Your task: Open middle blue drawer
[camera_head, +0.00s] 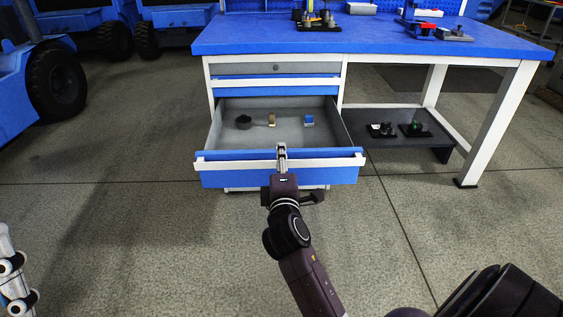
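The blue drawer (220,177) under the workbench is pulled far out, with its grey inside showing. A white handle bar (230,162) runs along the top of its front. My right gripper (282,150) is at the middle of this bar, and its narrow fingers appear shut on it. Another blue drawer front (235,87) above it is shut. The part below the open drawer is mostly hidden. My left gripper is not in view.
A dark round item (243,122), a tan item (272,119) and a small blue item (309,120) lie in the open drawer. The blue benchtop (370,37) holds tools. A low dark shelf (430,140) is at right. The floor in front is clear.

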